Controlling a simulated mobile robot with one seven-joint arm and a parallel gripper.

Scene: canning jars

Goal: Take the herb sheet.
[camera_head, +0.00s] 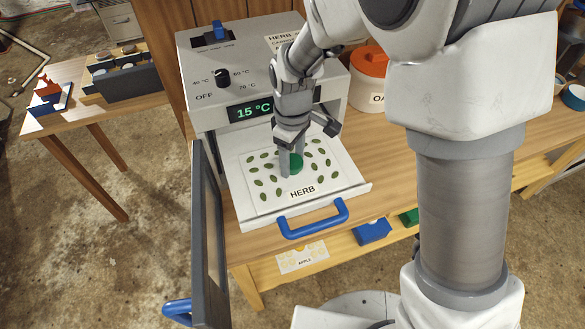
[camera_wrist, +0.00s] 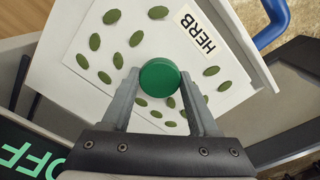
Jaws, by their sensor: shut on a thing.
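The herb sheet (camera_head: 262,200) is a white sheet with green leaves and a HERB label, lying on a pulled-out white tray (camera_head: 352,186) of the drying machine. A green round knob (camera_head: 296,163) stands up in the middle of the sheet. My gripper (camera_head: 290,172) reaches down from above and is shut on this knob. In the wrist view the two fingers sit on either side of the green knob (camera_wrist: 160,77), with the herb sheet (camera_wrist: 115,70) behind it. Whether the sheet touches the tray everywhere is not clear.
The machine (camera_head: 205,75) reads 15 °C, and its dark door (camera_head: 207,240) hangs open at the left. A blue handle (camera_head: 313,219) is on the tray's front. An orange-lidded canister (camera_head: 369,62) stands close at the right. A small side table (camera_head: 70,105) is at the left.

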